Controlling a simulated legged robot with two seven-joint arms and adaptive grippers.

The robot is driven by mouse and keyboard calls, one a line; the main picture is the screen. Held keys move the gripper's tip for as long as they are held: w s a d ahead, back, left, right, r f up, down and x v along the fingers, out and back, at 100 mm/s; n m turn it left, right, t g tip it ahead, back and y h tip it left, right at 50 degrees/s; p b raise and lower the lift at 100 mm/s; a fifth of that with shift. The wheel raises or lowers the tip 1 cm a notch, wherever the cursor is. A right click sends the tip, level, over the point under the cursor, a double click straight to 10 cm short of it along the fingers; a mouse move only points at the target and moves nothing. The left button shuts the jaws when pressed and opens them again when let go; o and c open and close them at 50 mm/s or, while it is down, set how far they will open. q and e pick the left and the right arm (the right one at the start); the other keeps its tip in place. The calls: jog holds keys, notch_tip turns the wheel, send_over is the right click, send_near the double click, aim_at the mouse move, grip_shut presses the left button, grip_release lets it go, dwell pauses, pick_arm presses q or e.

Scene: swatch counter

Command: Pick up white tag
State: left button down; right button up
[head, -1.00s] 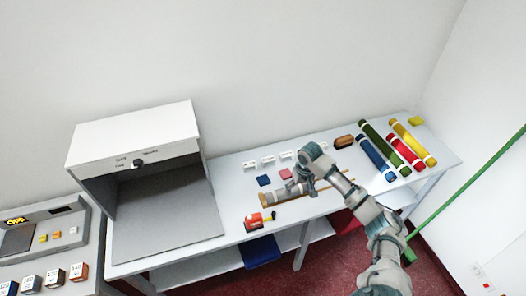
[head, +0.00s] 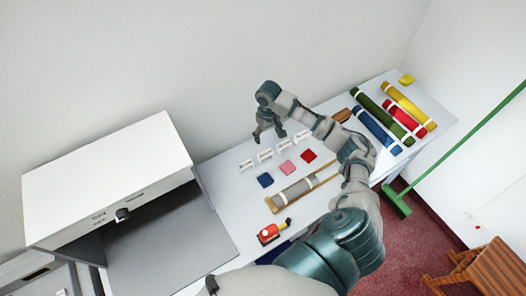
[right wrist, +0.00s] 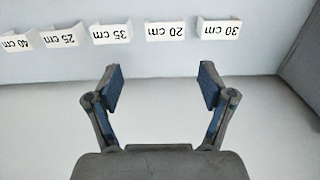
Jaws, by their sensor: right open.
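Several white tags stand in a row at the back of the counter; one tag (head: 247,166) is at the row's left end. The right wrist view shows folded white tags with upside-down printing: 40 cm (right wrist: 16,42), 25 cm (right wrist: 60,38), 35 cm (right wrist: 111,34), 20 cm (right wrist: 165,31) and 30 cm (right wrist: 219,29). My right gripper (head: 268,134) is open and empty, raised near the row. In the right wrist view its fingers (right wrist: 158,87) are apart, short of the tags. My left gripper is not in view.
Blue (head: 265,180), pink (head: 287,168) and red (head: 308,155) swatches lie in front of the tags. A grey roll (head: 296,190) and a red tape measure (head: 269,233) are nearer.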

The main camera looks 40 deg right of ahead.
send_over(266, 154)
notch_tip(266, 154, down, 4)
jog(key=shift+d+f, duration=0.15)
jog(key=f, duration=0.4)
jog(key=shift+w+a, duration=0.15)
jog(key=shift+a, duration=0.05)
jog(key=shift+f, duration=0.65)
notch_tip(266, 154, down, 5)
jog(key=shift+d+r+p, duration=0.1)
jog(key=shift+r+p, duration=0.05)
jog(key=shift+p, duration=0.2)
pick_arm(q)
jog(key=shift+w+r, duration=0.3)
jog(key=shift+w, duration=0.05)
pick_arm(e)
jog(key=shift+c, duration=0.2)
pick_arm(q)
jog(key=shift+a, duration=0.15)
pick_arm(e)
jog(key=shift+r, duration=0.1)
jog(key=c, duration=0.6)
